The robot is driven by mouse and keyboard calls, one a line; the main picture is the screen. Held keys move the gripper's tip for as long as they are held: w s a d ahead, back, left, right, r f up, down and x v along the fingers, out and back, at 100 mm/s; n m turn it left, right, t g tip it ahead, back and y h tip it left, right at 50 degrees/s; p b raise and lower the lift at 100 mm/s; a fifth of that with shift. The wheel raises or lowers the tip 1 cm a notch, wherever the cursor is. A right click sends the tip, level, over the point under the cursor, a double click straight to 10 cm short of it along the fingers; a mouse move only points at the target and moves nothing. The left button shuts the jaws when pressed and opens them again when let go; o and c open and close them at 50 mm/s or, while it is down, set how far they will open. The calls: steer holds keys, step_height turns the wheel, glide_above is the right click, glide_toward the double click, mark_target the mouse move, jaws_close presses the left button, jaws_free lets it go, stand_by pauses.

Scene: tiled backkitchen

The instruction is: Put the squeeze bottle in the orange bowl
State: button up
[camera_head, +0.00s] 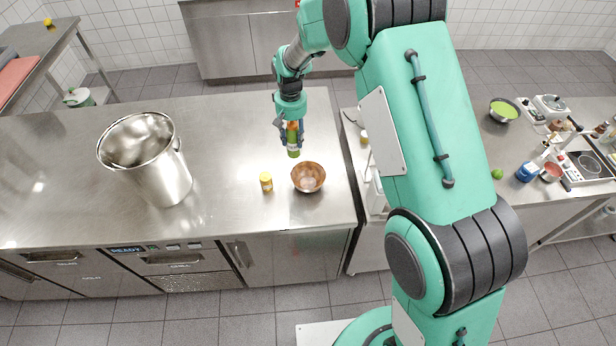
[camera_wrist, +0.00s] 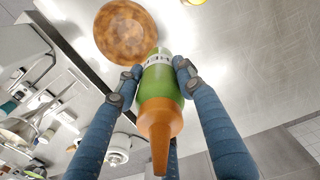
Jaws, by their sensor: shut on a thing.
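The squeeze bottle (camera_wrist: 160,88) is green with an orange cap and nozzle and a pale band near its base. My gripper (camera_head: 292,134) is shut on it, with fingers on both sides in the wrist view (camera_wrist: 155,78). In the head view the bottle (camera_head: 293,146) is upright or nearly so, with its orange top partly hidden between the fingers. The orange bowl (camera_head: 308,178) stands on the steel counter, just in front and to the right of the bottle. It also shows in the wrist view (camera_wrist: 125,32), beyond the bottle's base. The bottle appears outside the bowl.
A small yellow-lidded jar (camera_head: 266,181) stands left of the bowl. A large steel pot (camera_head: 147,160) is farther left on the counter (camera_head: 225,205). The counter's right edge lies close to the bowl, with a gap before another worktop.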

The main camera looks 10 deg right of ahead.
steer(key=s+d+b, duration=0.2)
steer(key=s+d, duration=0.2)
steer(key=s, duration=0.2)
steer(key=shift+s+d+m, duration=0.2)
steer(key=shift+d+m, duration=0.1)
steer(key=shift+d, duration=0.05)
steer(key=shift+f, duration=0.1)
step_height(320, 180, down, 6)
stand_by(0.5)
steer(key=shift+f, duration=0.1)
steer(key=shift+f, duration=1.85)
steer(key=shift+f, duration=0.1)
steer(key=o, duration=1.3)
steer(key=shift+o, duration=0.2)
